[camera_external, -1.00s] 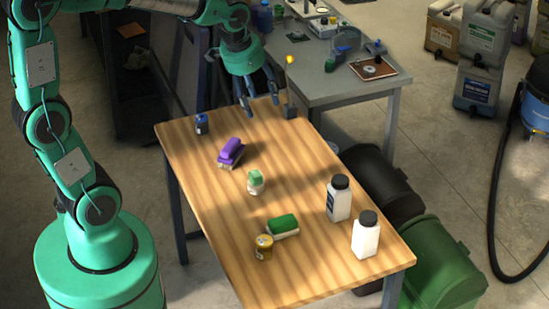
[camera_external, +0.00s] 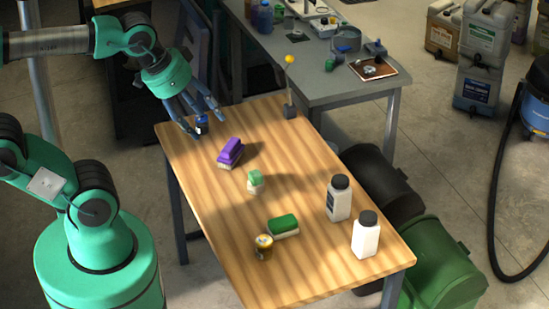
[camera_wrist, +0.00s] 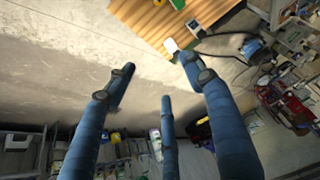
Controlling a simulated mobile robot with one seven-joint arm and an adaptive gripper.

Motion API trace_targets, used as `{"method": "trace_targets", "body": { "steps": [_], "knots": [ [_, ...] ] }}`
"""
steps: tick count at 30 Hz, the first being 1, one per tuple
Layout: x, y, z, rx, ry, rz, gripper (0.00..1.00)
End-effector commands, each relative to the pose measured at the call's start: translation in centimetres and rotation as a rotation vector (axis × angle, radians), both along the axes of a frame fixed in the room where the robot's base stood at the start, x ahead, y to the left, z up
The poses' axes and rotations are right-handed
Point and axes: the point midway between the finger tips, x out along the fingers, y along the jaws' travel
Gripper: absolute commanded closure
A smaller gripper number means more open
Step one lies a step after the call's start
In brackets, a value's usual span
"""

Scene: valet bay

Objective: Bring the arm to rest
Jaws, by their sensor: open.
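My gripper (camera_external: 207,120) is in the external view, above the far left corner of the wooden table (camera_external: 215,205). Its blue fingers are spread and hold nothing. The wooden table (camera_wrist: 150,22) shows at the top of that view. My arm is bent, its forearm running in from the left.
A grey bench (camera_external: 330,88) stands behind.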

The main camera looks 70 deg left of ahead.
Motion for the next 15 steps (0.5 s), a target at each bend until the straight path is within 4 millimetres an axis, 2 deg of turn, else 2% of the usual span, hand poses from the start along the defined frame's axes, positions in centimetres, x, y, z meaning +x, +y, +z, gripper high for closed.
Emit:
{"method": "trace_targets", "body": {
  "steps": [10, 15],
  "knots": [
    [0.0, 0.0, -0.2, 0.0, 0.0, 0.0, 0.46],
    [0.0, 0.0, -1.6, 0.0, 0.0, 0.0, 0.46]
  ]
}}
